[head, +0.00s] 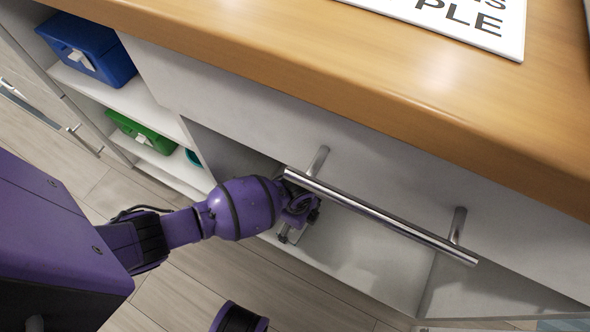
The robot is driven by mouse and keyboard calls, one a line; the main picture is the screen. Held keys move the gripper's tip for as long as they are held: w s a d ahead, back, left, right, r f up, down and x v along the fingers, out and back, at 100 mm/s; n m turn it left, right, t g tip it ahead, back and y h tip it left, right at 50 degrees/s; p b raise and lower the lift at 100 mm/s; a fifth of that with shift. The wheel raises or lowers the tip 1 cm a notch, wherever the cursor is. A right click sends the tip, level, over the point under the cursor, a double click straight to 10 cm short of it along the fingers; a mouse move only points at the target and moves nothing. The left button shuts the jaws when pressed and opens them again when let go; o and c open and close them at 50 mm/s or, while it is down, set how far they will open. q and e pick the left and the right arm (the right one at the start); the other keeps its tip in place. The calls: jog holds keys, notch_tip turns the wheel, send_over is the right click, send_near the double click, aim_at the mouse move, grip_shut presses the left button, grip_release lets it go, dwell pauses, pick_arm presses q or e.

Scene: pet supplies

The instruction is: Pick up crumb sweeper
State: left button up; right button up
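I cannot make out a crumb sweeper in the head view. My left arm comes in from the left, and its gripper (289,232) reaches into the open compartment (355,245) under the counter, below the drawer handle. The gripper is small and partly hidden behind its own wrist, so I cannot tell whether its fingers are open or hold anything. My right gripper is not in view.
A metal bar handle (380,215) on the drawer front juts out close beside my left wrist. The wooden countertop (330,60) above bears a white sign (450,22). Shelves at left hold a blue box (88,48) and a green box (143,132).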

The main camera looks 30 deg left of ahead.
pick_arm(q)
jog(key=s+d+r+p, duration=0.6)
jog(key=s+d+r, duration=0.3)
jog(key=d, duration=0.1)
jog(key=shift+s+r, duration=0.15)
jog(key=shift+s, duration=0.05)
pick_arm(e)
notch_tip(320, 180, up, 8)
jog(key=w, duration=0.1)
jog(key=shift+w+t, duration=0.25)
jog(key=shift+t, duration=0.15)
pick_arm(q)
jog(key=shift+d, duration=0.1)
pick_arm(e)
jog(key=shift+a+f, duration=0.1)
